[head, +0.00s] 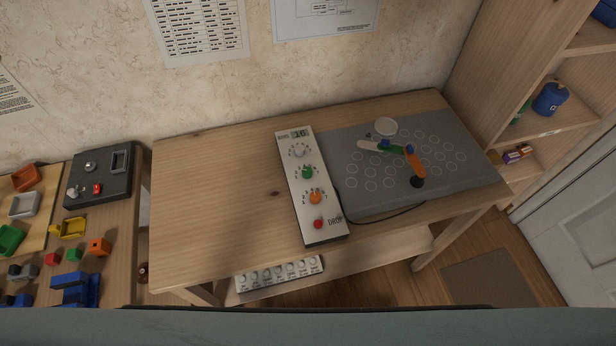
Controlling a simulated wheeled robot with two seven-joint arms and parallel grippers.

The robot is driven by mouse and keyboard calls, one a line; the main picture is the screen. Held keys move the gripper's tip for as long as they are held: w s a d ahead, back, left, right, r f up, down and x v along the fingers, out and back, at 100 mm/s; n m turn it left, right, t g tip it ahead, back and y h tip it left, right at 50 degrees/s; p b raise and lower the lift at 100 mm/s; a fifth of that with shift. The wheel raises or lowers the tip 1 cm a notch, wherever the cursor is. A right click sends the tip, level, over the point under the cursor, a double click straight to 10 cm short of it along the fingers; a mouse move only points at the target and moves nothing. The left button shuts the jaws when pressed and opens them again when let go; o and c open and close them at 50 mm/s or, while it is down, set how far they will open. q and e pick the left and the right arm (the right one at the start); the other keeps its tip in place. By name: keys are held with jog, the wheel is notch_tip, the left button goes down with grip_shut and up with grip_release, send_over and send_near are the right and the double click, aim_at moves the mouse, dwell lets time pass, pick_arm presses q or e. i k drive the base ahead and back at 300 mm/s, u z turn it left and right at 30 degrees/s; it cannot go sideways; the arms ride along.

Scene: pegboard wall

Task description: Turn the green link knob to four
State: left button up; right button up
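The green link knob (307,172) sits on a white control panel (311,208) that lies on the wooden table. A white knob (298,151) is above it, and an orange knob (315,197) and a red button (318,224) marked DROP are below it. Marks ring the knobs, too small to read, so I cannot tell the green knob's setting. A display (300,134) at the panel's top seems to read 16. A small linked arm with a green link (369,146) and an orange link (414,163) stands on a grey board. Neither of my grippers is in view.
The grey board (345,200) with rings lies right of the panel; a cable runs along its front. The wooden table (210,200) is bare left of the panel. A side table at left holds coloured blocks, trays and a black box (110,185). Shelves (545,125) stand at right.

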aim_at(307, 172)
jog(key=k, duration=0.5)
jog(key=u, duration=3.5)
jog(key=k, duration=1.5)
jog(key=z, duration=1.35)
